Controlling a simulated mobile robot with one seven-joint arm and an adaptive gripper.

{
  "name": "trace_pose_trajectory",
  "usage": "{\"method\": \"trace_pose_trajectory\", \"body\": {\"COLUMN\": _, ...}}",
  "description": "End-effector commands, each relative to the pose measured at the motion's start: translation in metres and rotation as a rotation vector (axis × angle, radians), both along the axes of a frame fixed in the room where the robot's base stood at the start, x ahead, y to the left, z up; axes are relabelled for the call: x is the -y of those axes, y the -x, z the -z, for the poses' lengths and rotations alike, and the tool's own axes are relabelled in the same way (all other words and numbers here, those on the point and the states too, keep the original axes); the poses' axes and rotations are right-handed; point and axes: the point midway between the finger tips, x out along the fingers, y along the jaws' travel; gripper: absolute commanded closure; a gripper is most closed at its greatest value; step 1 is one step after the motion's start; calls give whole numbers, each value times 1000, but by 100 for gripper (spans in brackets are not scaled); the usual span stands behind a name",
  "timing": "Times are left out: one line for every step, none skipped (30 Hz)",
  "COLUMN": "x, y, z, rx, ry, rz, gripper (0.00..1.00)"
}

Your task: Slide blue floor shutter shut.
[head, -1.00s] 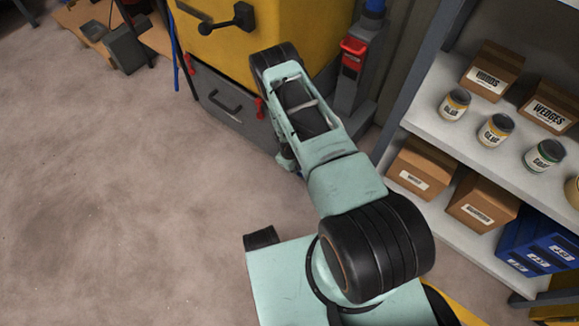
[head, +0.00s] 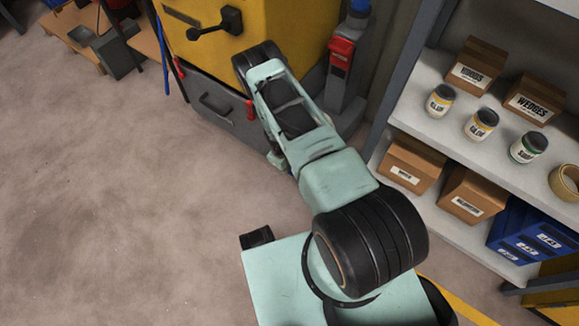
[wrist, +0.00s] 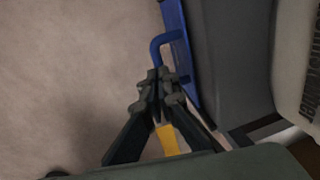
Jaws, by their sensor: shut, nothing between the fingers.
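The blue floor shutter (wrist: 178,38) shows in the wrist view as a narrow upright blue panel at the top, beside a dark grey body. Its blue bar handle (wrist: 158,46) sticks out to the left over the floor. My gripper (wrist: 157,78) is shut and empty, with its fingertips at the lower end of the handle. I cannot tell whether they touch it. In the head view my own arm hides the shutter and most of my gripper.
A yellow cabinet (head: 290,35) with a grey drawer base (head: 225,108) stands behind my arm. A grey post with a red part (head: 341,52) is beside it. Shelves (head: 412,122) with boxes, jars and blue bins stand at right. The floor (head: 100,200) at left is clear.

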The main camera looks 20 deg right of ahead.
Motion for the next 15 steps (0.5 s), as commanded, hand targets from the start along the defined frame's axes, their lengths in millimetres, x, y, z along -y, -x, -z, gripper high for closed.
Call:
{"method": "trace_pose_trajectory", "body": {"x": -5, "y": 0, "z": -12, "rx": 1, "ry": 0, "rz": -1, "gripper": 100}}
{"method": "trace_pose_trajectory", "body": {"x": -7, "y": 0, "z": -16, "rx": 1, "ry": 0, "rz": 0, "gripper": 100}}
{"method": "trace_pose_trajectory", "body": {"x": -10, "y": 0, "z": -21, "rx": 2, "ry": 0, "rz": 1, "gripper": 100}}
{"method": "trace_pose_trajectory", "body": {"x": -11, "y": 1, "z": -25, "rx": 0, "ry": 0, "rz": 2, "gripper": 100}}
{"method": "trace_pose_trajectory", "body": {"x": -10, "y": 1, "z": -28, "rx": 0, "ry": -1, "rz": 3, "gripper": 100}}
{"method": "trace_pose_trajectory", "body": {"x": -11, "y": 2, "z": -31, "rx": 0, "ry": -1, "rz": 3, "gripper": 100}}
{"method": "trace_pose_trajectory", "body": {"x": -11, "y": 2, "z": -34, "rx": 0, "ry": -1, "rz": 3, "gripper": 100}}
{"method": "trace_pose_trajectory", "body": {"x": -12, "y": 2, "z": -36, "rx": 0, "ry": -1, "rz": 3, "gripper": 100}}
{"method": "trace_pose_trajectory", "body": {"x": -12, "y": 3, "z": -39, "rx": -1, "ry": -2, "rz": 4, "gripper": 100}}
{"method": "trace_pose_trajectory", "body": {"x": -12, "y": 3, "z": -42, "rx": -2, "ry": -1, "rz": 3, "gripper": 100}}
{"method": "trace_pose_trajectory", "body": {"x": -13, "y": 4, "z": -44, "rx": -1, "ry": -1, "rz": 3, "gripper": 100}}
{"method": "trace_pose_trajectory", "body": {"x": -13, "y": 4, "z": -48, "rx": -1, "ry": -1, "rz": 3, "gripper": 100}}
{"method": "trace_pose_trajectory", "body": {"x": -13, "y": 4, "z": -51, "rx": 0, "ry": -1, "rz": 5, "gripper": 100}}
{"method": "trace_pose_trajectory", "body": {"x": -13, "y": 4, "z": -56, "rx": -1, "ry": -1, "rz": 6, "gripper": 100}}
{"method": "trace_pose_trajectory", "body": {"x": -14, "y": 5, "z": -61, "rx": -1, "ry": -2, "rz": 5, "gripper": 100}}
